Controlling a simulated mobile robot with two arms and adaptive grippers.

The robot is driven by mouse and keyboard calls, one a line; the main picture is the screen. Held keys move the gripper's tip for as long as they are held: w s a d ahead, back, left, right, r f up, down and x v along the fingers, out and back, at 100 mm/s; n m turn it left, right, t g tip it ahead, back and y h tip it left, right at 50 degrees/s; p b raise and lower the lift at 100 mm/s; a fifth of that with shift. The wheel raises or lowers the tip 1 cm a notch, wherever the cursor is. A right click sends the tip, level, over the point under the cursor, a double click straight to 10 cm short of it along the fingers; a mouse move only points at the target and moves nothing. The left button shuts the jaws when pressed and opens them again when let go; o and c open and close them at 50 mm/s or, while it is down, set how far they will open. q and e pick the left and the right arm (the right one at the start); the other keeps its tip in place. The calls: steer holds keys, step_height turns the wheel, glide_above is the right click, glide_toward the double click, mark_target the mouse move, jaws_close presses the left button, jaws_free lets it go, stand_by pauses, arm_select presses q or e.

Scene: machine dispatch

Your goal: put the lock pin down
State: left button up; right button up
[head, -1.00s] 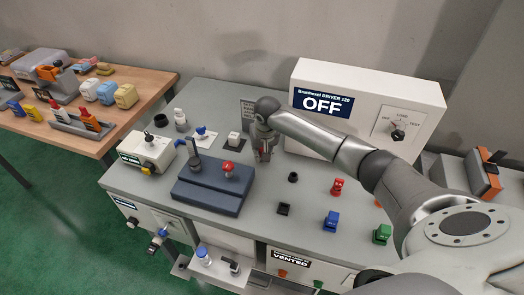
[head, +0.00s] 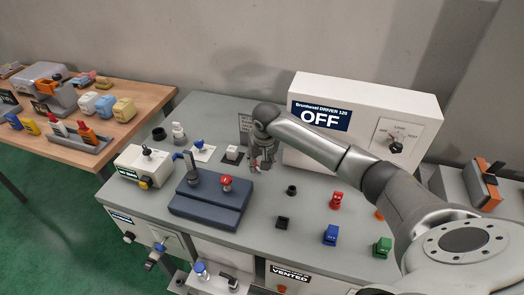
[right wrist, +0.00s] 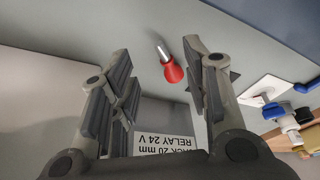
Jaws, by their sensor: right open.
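A pin with a red head and a bare metal shank, which I take for the lock pin (right wrist: 172,68), shows in the right wrist view. It appears to lie on the grey bench top, between and just beyond my fingertips, with no finger visibly touching it. My right gripper (right wrist: 158,62) is open and empty. In the head view my right gripper (head: 262,163) is low over the back of the bench, left of the white driver box, and largely hides the spot below it. My left gripper is not in view.
The white driver box (head: 312,145) reads OFF. A dark blue block (head: 205,205) with a red knob (head: 226,181) stands left of the gripper. A dark pad (head: 232,158) lies close by. Red, blue (head: 330,236) and green pieces stand to the right.

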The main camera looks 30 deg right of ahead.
steer(key=b+v, duration=0.1)
steer(key=v, duration=0.8)
steer(key=shift+s+a, duration=0.1)
steer(key=shift+a, duration=0.05)
